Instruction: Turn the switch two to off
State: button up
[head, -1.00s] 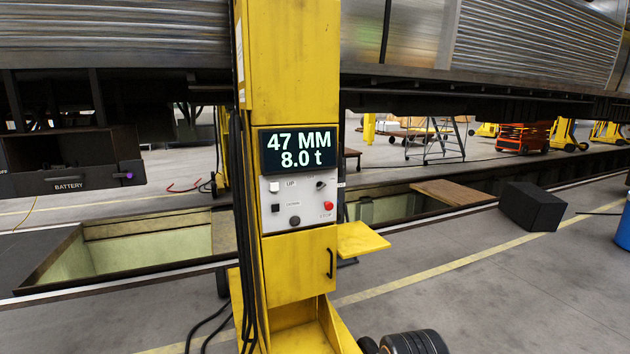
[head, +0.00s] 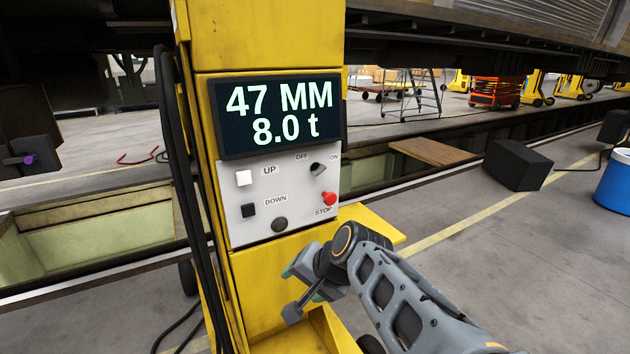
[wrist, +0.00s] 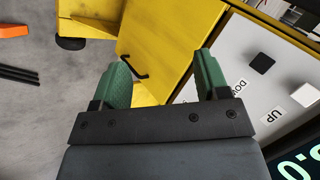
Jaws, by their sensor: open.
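The rotary switch (head: 318,169) is a small dark knob at the upper right of the light grey control panel (head: 250,219), between the labels OFF and ON. Its pointer seems turned toward ON, but it is small. No label reading "two" is visible. My gripper (head: 298,284) is below the panel in the head view, apart from it and empty. In the wrist view my gripper (wrist: 164,72) shows two green fingers spread wide, with the yellow cabinet door behind and the panel at the right. The rotary switch is not in the wrist view.
The panel has a white UP button (head: 244,178), a black DOWN button (head: 248,210), a round black knob (head: 279,224) and a red STOP button (head: 330,198). Above is a display (head: 278,115) reading 47 MM, 8.0 t. A yellow shelf (head: 370,226) juts out at right. Cables hang at left.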

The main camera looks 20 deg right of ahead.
jog(key=w+d+r+m+t+b, duration=0.45)
jog(key=w+d+m+t, duration=0.2)
jog(key=m, duration=0.45)
jog(key=m+t+h+b, duration=0.2)
jog(key=m+t+b, duration=0.15)
jog(key=m, duration=0.55)
send_near(322, 173)
jog(key=shift+t, duration=0.5)
jog(key=w, duration=0.3)
jog(key=w+p, duration=0.1)
jog(key=w, duration=0.1)
jog(key=w+a+p, duration=0.1)
jog(key=w, duration=0.2)
jog(key=shift+w+f, duration=0.3)
jog(key=shift+f, duration=0.1)
jog(key=shift+w+a, duration=0.15)
jog(key=shift+w, duration=0.65)
jog(key=shift+c, duration=0.3)
jog(key=c, duration=0.9)
jog(key=shift+o, duration=0.2)
